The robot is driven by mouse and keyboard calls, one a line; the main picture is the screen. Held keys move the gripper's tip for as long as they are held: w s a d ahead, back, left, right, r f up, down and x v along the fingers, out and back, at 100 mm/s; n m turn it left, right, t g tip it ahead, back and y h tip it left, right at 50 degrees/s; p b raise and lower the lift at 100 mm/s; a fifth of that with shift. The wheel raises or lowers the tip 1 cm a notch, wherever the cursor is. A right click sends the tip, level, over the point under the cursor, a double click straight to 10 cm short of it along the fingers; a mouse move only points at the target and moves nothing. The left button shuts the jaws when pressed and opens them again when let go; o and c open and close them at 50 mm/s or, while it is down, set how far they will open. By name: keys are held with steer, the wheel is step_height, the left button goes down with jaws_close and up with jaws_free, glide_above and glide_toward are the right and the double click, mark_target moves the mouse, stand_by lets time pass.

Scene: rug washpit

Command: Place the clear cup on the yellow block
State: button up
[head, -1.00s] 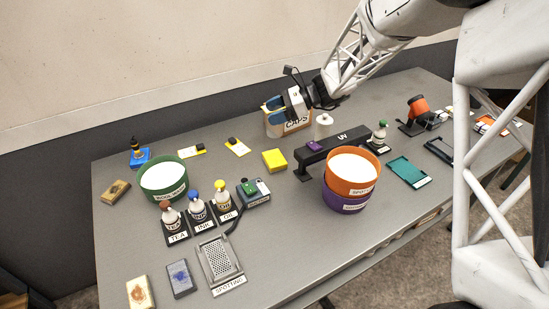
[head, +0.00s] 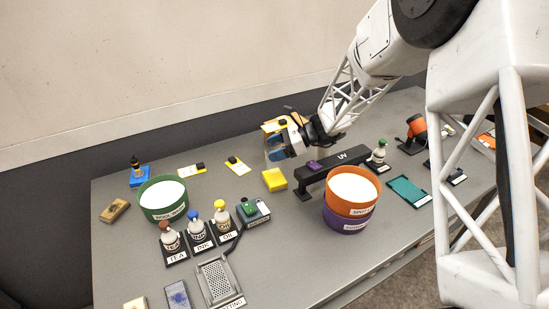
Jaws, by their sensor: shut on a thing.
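The yellow block (head: 274,179) lies on the grey table, with its top bare. My gripper (head: 274,153) is just above and behind it in the head view, with its blue fingers reaching down and left. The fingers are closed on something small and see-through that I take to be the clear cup. Its outline is hard to make out between the fingers. It is held apart from the block, above the table.
A black UV bar (head: 335,167) stands right of the block. Stacked orange (head: 352,193) and purple (head: 345,219) tubs stand in front of it. A green tub (head: 163,198), several bottles and a green-and-grey device (head: 252,212) are to the left.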

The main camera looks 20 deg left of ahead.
steer(key=shift+f, duration=1.85)
steer(key=shift+f, duration=0.2)
steer(key=o, duration=0.9)
steer(key=shift+r, duration=0.2)
steer(key=v, duration=1.2)
steer(key=shift+d, duration=0.1)
